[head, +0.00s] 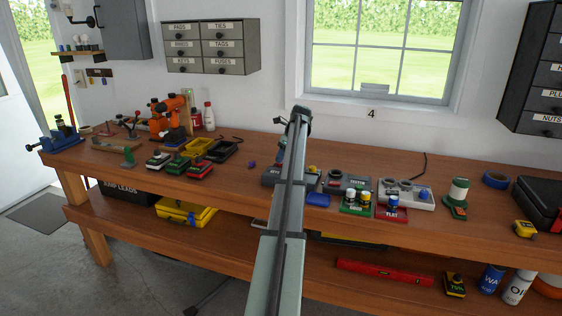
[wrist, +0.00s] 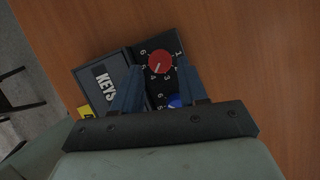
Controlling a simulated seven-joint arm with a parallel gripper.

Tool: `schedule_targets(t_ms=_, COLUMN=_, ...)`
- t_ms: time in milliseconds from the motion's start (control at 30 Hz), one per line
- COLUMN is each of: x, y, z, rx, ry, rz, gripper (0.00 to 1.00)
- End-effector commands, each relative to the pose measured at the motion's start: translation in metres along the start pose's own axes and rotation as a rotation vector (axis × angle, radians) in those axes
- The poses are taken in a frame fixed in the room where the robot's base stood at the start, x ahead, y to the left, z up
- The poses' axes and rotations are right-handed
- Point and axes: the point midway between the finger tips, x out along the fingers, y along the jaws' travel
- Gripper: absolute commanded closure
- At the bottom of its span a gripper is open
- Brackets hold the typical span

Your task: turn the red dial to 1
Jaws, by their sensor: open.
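The red dial (wrist: 161,62) sits on a dark panel beside a lid marked KEYS (wrist: 105,88) in the wrist view. Its white mark points down and left, near the 4; the 1 is at its upper right. A blue dial (wrist: 174,101) shows on the same panel, partly covered by my gripper. My gripper (wrist: 159,64) is open, its blue fingers on either side of the red dial in the picture. I cannot tell whether they touch it. In the head view my arm hides the red dial.
The wooden bench (head: 330,152) holds a grey block with round holes (head: 412,192), small jars on green and red trays, and a dark tray (head: 223,150) to the left. Bare bench lies right of the panel in the wrist view.

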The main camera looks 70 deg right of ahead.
Motion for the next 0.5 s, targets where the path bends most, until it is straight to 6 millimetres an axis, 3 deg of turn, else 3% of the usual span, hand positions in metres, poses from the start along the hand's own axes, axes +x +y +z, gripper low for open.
schedule_targets(t_ms=200, x=0.024, y=0.0, z=0.0, rx=0.0, ry=0.0, rz=0.001, gripper=0.58)
schedule_targets(t_ms=500, x=0.031, y=0.0, z=0.0, rx=0.0, ry=0.0, rz=0.0, gripper=0.58)
